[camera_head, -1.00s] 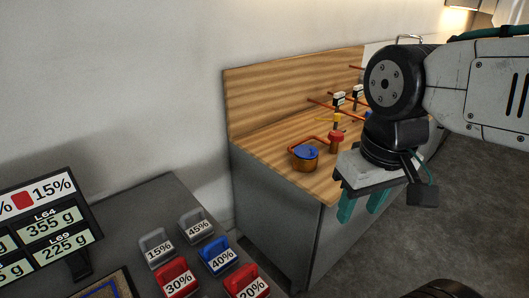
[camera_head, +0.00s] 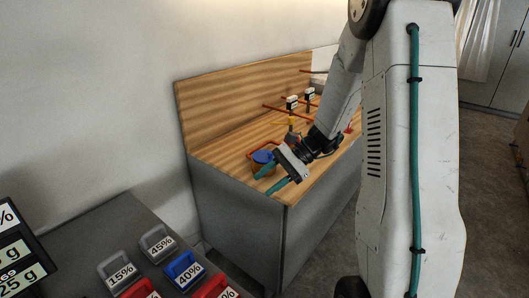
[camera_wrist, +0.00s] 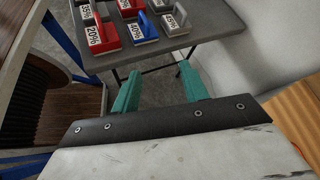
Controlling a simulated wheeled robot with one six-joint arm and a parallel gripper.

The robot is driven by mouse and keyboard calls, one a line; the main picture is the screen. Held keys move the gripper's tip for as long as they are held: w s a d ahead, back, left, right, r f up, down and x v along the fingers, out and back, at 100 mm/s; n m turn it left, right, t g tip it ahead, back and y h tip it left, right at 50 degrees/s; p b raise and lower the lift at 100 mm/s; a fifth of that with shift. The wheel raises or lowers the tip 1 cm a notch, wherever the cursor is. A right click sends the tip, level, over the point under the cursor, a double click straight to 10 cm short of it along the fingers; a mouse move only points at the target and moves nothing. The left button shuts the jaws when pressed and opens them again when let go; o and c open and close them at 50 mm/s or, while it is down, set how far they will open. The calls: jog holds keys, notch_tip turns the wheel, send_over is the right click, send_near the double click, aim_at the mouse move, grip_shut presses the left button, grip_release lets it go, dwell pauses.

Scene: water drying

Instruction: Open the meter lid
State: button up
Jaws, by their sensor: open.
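The water meter, a round copper-coloured body with a blue lid (camera_head: 262,157), stands near the front left of the wooden counter (camera_head: 222,152). The lid looks shut, though my gripper partly hides the meter. My gripper (camera_head: 270,178) has its two teal fingers apart and empty. In the head view it appears beside the meter, at its lower right, near the counter's front edge. I cannot tell whether a finger touches it. The wrist view shows the open fingers (camera_wrist: 158,82) over the floor, with no meter in sight.
A grey table (camera_head: 88,236) at lower left holds labelled red, blue and grey blocks (camera_head: 184,270). Copper pipes and small gauges (camera_head: 292,102) stand behind the meter. A wooden backboard (camera_head: 225,105) closes the counter's rear.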

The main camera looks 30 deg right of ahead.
aim_at(266, 156)
jog(key=w+d+f+m+t, duration=0.2)
jog(key=w+d, duration=0.1)
jog(key=w+d+f+m+t, duration=0.2)
jog(key=w+d+m+t, duration=0.1)
jog(key=w+d+f+m+t, duration=0.2)
jog(key=w+d+m, duration=0.1)
jog(key=w+d, duration=0.1)
jog(key=shift+f+t+y, duration=0.3)
jog(key=shift+f, duration=0.1)
jog(key=w+d+m+t+h, duration=0.1)
jog(key=w+d+m+t, duration=0.1)
jog(key=w+d+m+t+h, duration=0.1)
jog(key=w+d+m, duration=0.1)
jog(key=d, duration=0.1)
jog(key=w+d+m+t, duration=0.1)
jog(key=w+d+t, duration=0.1)
jog(key=shift+d+r+m+t+h, duration=0.1)
jog(key=shift+d+m+t+h, duration=0.05)
jog(key=shift+m+t+h, duration=0.2)
jog(key=shift+w+r, duration=0.15)
jog(key=shift+w, duration=0.2)
jog(key=x, duration=0.7)
jog(key=shift+c, duration=0.3)
grip_shut()
